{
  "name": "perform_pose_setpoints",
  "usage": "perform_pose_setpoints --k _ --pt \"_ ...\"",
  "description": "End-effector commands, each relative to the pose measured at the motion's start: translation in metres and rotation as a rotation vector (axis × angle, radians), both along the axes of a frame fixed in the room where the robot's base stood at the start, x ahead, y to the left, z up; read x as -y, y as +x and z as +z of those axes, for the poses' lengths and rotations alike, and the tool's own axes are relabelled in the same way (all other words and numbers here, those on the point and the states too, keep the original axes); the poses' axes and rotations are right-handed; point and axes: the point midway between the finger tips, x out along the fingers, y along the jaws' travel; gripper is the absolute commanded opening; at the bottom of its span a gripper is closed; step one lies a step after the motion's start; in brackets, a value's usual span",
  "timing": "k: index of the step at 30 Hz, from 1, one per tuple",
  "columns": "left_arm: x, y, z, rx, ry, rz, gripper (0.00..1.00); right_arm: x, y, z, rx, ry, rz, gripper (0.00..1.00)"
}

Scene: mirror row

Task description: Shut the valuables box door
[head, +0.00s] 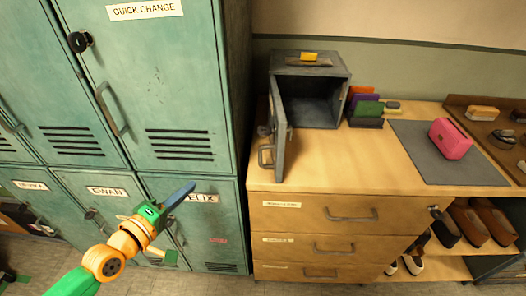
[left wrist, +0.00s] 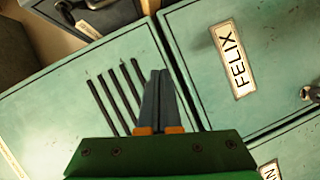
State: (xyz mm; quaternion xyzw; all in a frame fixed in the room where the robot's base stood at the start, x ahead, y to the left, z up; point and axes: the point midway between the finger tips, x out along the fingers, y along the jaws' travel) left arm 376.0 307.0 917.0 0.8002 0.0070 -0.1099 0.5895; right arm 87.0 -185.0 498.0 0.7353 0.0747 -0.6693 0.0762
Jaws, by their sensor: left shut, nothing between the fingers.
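The valuables box (head: 340,70) is a dark grey metal box on the wooden counter, with its inside showing empty. Its door (head: 279,140) stands wide open, swung out toward me on the box's left side, with a handle low on it. My left gripper (head: 191,187) is shut and empty, in front of the teal lockers, to the left of and lower than the door, not touching it. In the left wrist view its fingers (left wrist: 159,80) are together, with locker fronts behind. My right gripper is not in view.
Teal lockers (head: 180,85) fill the left side. Beside the box are upright coloured items (head: 366,106), a grey mat (head: 425,150) and a pink bag (head: 450,139). The wooden counter (head: 340,160) is bare in front of the box. Drawers (head: 320,215) are below; shoes sit on the right shelf.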

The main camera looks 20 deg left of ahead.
Motion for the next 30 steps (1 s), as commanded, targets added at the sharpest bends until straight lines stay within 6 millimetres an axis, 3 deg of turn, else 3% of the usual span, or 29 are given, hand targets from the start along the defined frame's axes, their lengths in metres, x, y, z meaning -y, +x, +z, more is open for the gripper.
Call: perform_pose_setpoints --k 1,3,6,11,17,25,30 --pt "0.027 0.001 0.032 0.051 -0.093 -0.073 0.0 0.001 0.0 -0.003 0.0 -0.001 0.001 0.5" --pt "0.06 -0.002 0.068 0.09 -0.221 -0.162 0.0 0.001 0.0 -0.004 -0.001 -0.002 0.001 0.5" --pt "0.083 -0.008 0.092 0.104 -0.315 -0.228 0.0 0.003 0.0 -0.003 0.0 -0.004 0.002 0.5" --pt "0.087 0.001 0.101 0.112 -0.334 -0.227 0.0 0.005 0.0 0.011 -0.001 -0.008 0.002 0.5" --pt "0.1 0.031 0.102 0.114 -0.334 -0.229 0.0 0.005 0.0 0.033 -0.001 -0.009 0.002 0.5" --pt "0.123 0.084 0.098 0.109 -0.332 -0.234 0.0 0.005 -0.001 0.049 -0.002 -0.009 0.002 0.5" --pt "0.148 0.095 0.098 0.105 -0.332 -0.233 0.0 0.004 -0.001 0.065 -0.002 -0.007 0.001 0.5"
